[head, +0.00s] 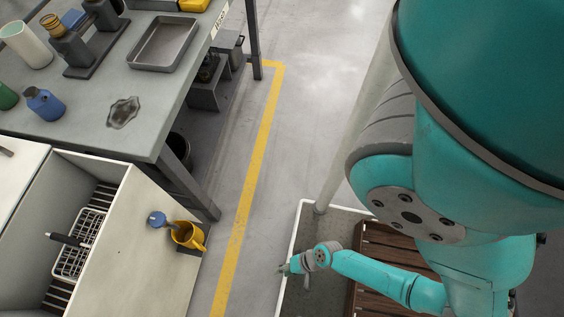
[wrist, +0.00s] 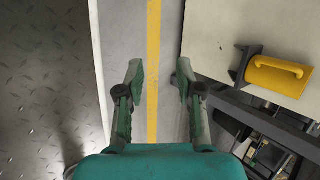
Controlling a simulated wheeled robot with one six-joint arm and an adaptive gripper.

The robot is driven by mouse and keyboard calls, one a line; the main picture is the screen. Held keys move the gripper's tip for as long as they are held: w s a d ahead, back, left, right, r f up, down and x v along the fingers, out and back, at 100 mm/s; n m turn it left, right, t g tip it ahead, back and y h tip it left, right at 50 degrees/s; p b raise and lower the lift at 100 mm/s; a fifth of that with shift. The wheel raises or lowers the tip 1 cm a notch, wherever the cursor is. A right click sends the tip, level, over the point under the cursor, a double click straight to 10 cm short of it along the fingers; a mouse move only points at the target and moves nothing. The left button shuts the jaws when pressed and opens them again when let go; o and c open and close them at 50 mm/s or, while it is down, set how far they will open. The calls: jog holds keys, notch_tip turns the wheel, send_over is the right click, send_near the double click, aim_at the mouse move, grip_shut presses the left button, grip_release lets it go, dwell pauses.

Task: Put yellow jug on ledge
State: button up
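The yellow jug (head: 187,236) stands on a pale flat top (head: 130,277) beside a sunken basin, near the edge facing the aisle. Its dark opening shows, and its handle is on the right. In the wrist view a yellow body with a handle, apparently the jug (wrist: 278,76), is at the right on a pale top (wrist: 225,35). My gripper (head: 285,268) is low over the floor side, right of the jug and apart from it. In the wrist view the fingers of my gripper (wrist: 160,80) are spread with nothing between them. I cannot tell which surface is the ledge.
A blue item (head: 157,219) is close to the jug's left. The basin holds a wire rack (head: 80,245). A grey bench (head: 150,95) with a metal tray (head: 164,43) and cups stands behind. The yellow-lined aisle (head: 300,110) is clear.

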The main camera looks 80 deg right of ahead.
jog(key=s+d+r+n+t+h, duration=0.15)
jog(key=d+r+n, duration=0.25)
jog(key=r, duration=0.6)
jog(key=d+r+n+t+h, duration=0.2)
jog(key=d+r+n+h, duration=0.15)
jog(key=r, duration=0.65)
jog(key=w+r+n+t, duration=0.1)
jog(key=r+n, duration=0.3)
jog(key=r, duration=0.7)
jog(key=w+r+n+t+y, duration=0.1)
jog(key=r+n+t, duration=0.3)
jog(key=r, duration=0.8)
jog(key=shift+w+a+r, duration=0.15)
jog(key=shift+w+r, duration=0.05)
jog(key=shift+w, duration=0.5)
